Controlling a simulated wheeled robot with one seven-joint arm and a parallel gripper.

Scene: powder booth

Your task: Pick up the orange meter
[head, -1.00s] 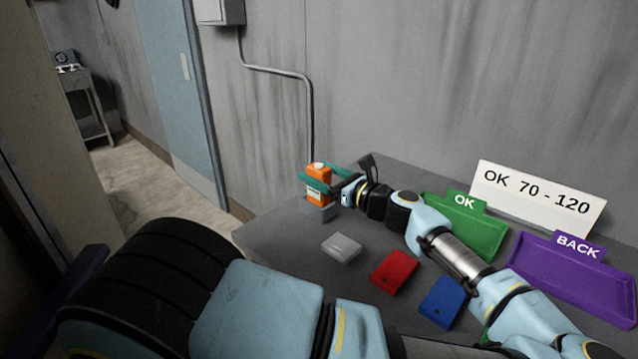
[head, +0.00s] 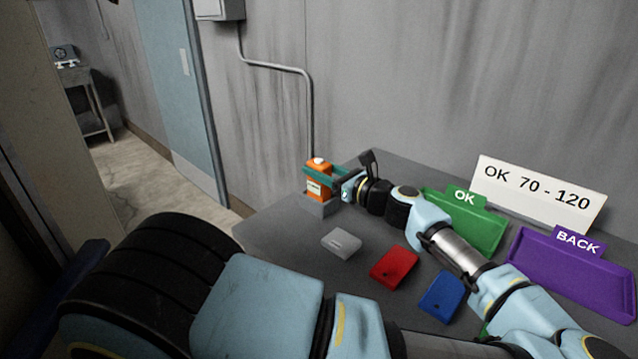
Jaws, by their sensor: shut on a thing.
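The orange meter (head: 319,190) stands upright at the far left part of the grey table, with a pale label or display on its front. My gripper (head: 318,177), with teal fingers, reaches in from the right and is shut on the meter's upper part. The fingers hide part of the meter's sides.
A grey block (head: 341,244), a red block (head: 394,267) and a blue block (head: 440,297) lie on the table (head: 290,235). A green OK tray (head: 480,236), a purple BACK tray (head: 560,262) and a white sign (head: 537,195) stand at the right. The wall is close behind.

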